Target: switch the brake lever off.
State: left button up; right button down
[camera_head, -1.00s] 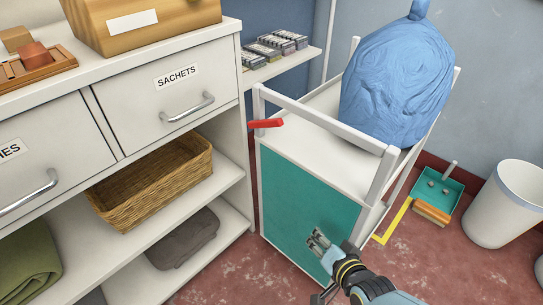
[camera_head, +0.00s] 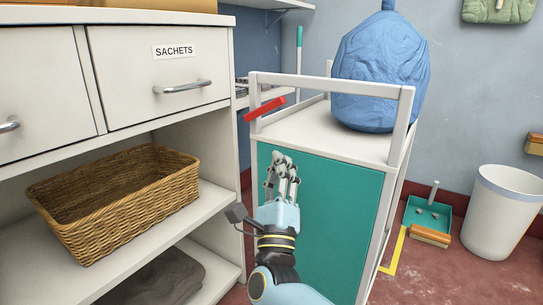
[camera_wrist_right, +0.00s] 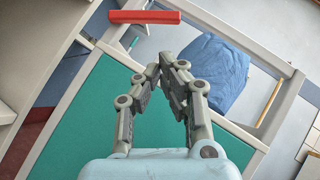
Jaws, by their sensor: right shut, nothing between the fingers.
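The brake lever is a red bar (camera_head: 264,109) on the left post of a white trolley (camera_head: 330,140) with a teal front panel. In the head view it slants, its right end higher. It also shows in the right wrist view (camera_wrist_right: 146,17), near the top, beyond the fingertips. My right gripper (camera_head: 284,158) is in front of the upper part of the teal panel, below and to the right of the lever and apart from it. Its fingertips meet in the wrist view (camera_wrist_right: 160,68), with nothing between them. My left gripper is not in view.
A blue bag (camera_head: 380,85) stands on the trolley top. A white cabinet with a drawer marked SACHETS (camera_head: 172,75) and a wicker basket (camera_head: 115,205) stands close on the left. A white bin (camera_head: 502,212) and a teal dustpan (camera_head: 427,215) are on the floor at right.

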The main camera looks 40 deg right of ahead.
aim_at(264, 110)
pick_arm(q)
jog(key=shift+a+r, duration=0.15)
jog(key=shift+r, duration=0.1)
pick_arm(e)
jog(key=shift+s+r+m+h, duration=0.15)
jog(key=shift+s+m+h, duration=0.1)
jog(key=shift+m+h, duration=0.45)
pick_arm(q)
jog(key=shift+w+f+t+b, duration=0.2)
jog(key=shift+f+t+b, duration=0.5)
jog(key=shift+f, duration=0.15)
pick_arm(e)
jog(key=x, duration=1)
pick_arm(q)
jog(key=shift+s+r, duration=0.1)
pick_arm(e)
jog(key=shift+w, duration=0.1)
